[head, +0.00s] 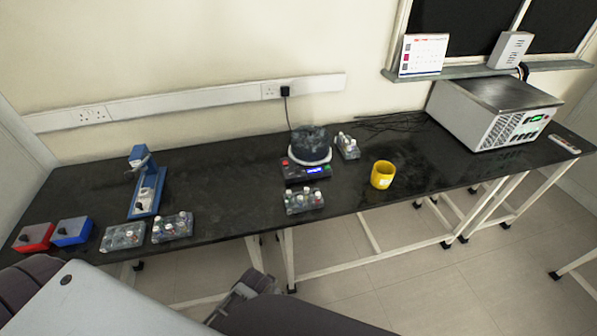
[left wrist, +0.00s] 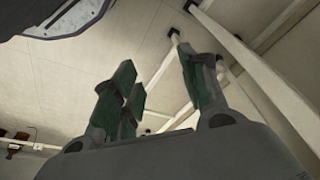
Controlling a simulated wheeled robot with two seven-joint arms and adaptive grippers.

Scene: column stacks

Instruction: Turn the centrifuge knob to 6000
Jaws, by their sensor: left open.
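A device with a dark round top (head: 310,144), which looks like the centrifuge, stands mid-table near the wall. Its front panel (head: 307,172) has a small lit blue display and a red part at the left. Its knob is too small to make out, and I cannot read any speed value. My left gripper (left wrist: 156,62) is open and empty in the left wrist view, with its green-padded fingers apart over the floor and white table legs. It is away from the device. The right gripper is not in view.
Tube racks (head: 303,201) (head: 348,146) and a yellow mug (head: 382,174) stand close to the device. A large grey instrument (head: 497,112) is at the right. At the left are a blue stand (head: 146,190), red (head: 34,237) and blue (head: 72,231) boxes, and more racks (head: 172,227).

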